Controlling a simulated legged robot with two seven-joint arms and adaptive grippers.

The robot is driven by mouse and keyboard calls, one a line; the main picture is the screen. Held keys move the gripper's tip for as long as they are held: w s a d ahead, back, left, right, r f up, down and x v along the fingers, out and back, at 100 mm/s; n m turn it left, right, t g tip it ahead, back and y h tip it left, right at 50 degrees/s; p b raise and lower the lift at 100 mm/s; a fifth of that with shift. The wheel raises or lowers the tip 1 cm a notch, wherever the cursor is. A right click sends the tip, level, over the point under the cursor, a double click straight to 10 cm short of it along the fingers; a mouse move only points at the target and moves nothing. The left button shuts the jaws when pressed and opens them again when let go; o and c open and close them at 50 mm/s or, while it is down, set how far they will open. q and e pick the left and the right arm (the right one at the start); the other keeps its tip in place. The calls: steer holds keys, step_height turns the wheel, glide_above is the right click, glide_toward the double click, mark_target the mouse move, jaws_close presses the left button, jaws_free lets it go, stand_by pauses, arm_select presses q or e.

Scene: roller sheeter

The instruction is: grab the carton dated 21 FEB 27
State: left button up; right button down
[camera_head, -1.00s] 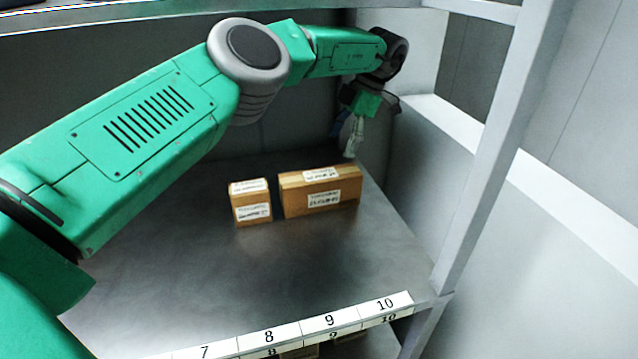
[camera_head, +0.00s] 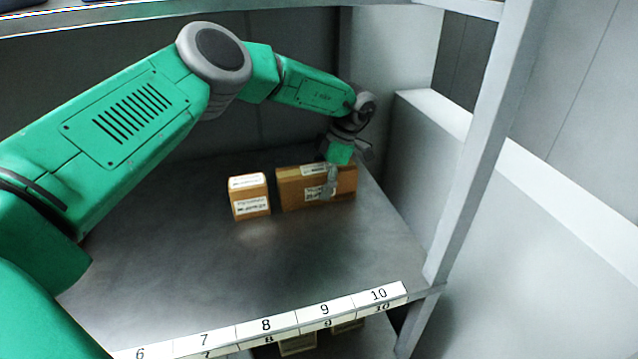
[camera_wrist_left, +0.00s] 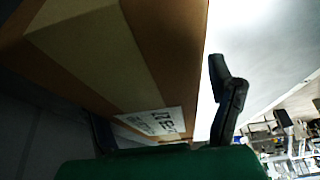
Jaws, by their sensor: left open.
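A wide brown carton (camera_head: 290,194) with white labels on its top and front stands on the metal shelf in the head view. A smaller brown carton (camera_head: 250,200) with white labels stands just left of it. I cannot read the date on either carton clearly. My left gripper (camera_head: 331,186) is open at the right part of the wide carton, and a finger covers part of its front label. In the left wrist view a carton (camera_wrist_left: 160,50) fills the upper left, close to the camera. One dark finger (camera_wrist_left: 230,98) shows beside it; the other is mostly hidden.
The metal shelf (camera_head: 240,270) is bare in front of the cartons. A number strip (camera_head: 265,325) runs along its front edge. A grey upright post (camera_head: 470,170) and side wall bound it at the right. More cartons (camera_head: 298,345) show on a level below.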

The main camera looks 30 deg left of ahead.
arm_select(q)
steer(key=shift+s+a+f, duration=0.15)
steer(key=shift+a, duration=0.35)
steer(key=c, duration=1.5)
